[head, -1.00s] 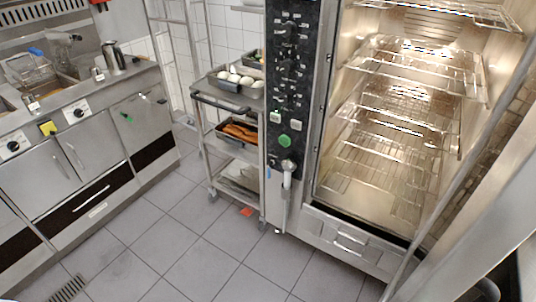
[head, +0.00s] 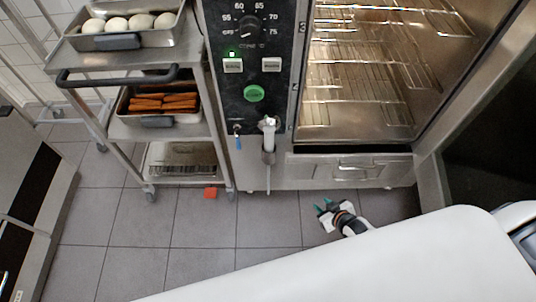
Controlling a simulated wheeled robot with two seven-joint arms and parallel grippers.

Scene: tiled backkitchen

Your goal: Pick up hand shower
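The hand shower (head: 268,140) hangs upright on the front of the oven, below the green button at the right part of the control panel. It has a pale head and a grey handle reaching down. My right gripper (head: 323,207) is low in front of the oven, to the right of and below the hand shower, apart from it. My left gripper is out of view.
The oven (head: 350,165) stands with its lit chamber and wire racks exposed. A metal trolley (head: 160,130) with trays of eggs and sausages stands to its left. A small red object (head: 210,192) lies by the trolley. The tiled floor in front is mostly clear.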

